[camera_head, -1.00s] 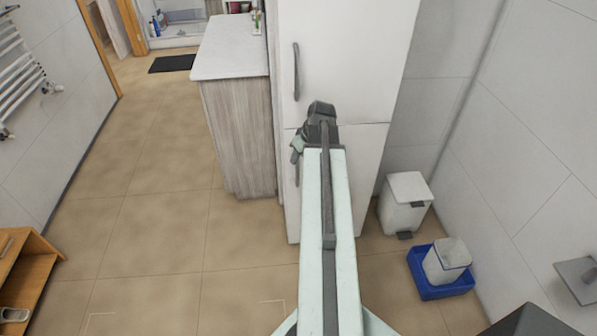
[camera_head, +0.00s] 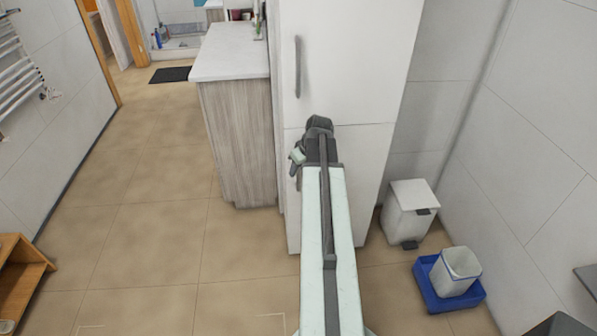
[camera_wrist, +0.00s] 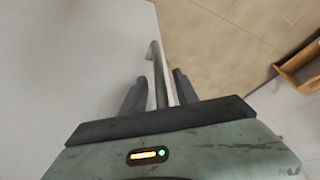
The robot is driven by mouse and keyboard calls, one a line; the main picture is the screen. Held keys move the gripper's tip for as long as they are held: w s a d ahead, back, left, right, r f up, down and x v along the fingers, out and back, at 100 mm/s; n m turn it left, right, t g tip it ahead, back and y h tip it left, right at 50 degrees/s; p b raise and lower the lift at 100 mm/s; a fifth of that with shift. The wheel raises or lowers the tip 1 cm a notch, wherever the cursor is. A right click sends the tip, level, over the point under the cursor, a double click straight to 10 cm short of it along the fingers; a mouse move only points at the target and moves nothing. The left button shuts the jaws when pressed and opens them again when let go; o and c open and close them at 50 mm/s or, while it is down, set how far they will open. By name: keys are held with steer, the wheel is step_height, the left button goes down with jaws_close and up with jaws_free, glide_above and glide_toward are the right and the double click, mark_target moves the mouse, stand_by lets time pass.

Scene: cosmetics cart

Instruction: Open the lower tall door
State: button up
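The lower tall door (camera_head: 362,170) is a plain white panel on the tall white cabinet. It is closed. My gripper (camera_head: 298,158) is at the door's upper left edge in the head view, and my arm covers much of the panel. In the wrist view, the light metal door handle (camera_wrist: 157,62) runs between the two dark fingers of my gripper (camera_wrist: 160,88). The fingers stand apart on either side of the handle, with a narrow gap on the left. In the head view, my gripper hides most of this handle.
The closed upper door (camera_head: 350,60) has its own grey handle (camera_head: 298,67). A wood-fronted counter (camera_head: 238,140) stands left of the cabinet. A white pedal bin (camera_head: 408,215) and a blue tray (camera_head: 432,297) stand to the right.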

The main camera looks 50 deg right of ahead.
jaws_close()
stand_by(1.2)
